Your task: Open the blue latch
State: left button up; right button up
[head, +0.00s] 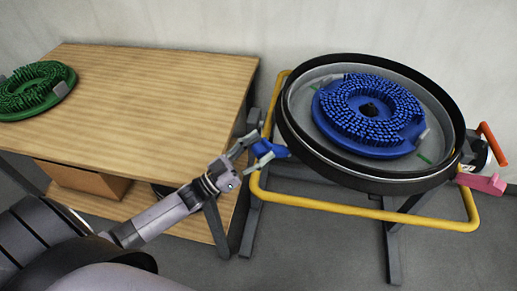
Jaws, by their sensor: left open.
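The blue latch (275,150) is a small blue piece on the left side of the round scrubber tank (290,128), by the yellow frame. My left gripper (255,149) reaches in from the lower left and is open. Its fingertips are at the latch, one on the upper left side and one below. The fingers partly hide the latch, and I cannot tell whether they touch it. My right gripper is not in view.
A blue brush disc (368,112) lies inside the tank. The yellow tube frame (365,210) surrounds it. A pink latch (482,183) and an orange handle (492,143) are at its right. A wooden table (160,95) with a green brush disc (37,88) stands left.

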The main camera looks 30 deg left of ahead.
pick_arm(q)
jog(key=shift+r, duration=0.15)
notch_tip(320, 180, up, 10)
jog(key=shift+f, duration=0.15)
dwell(0.6)
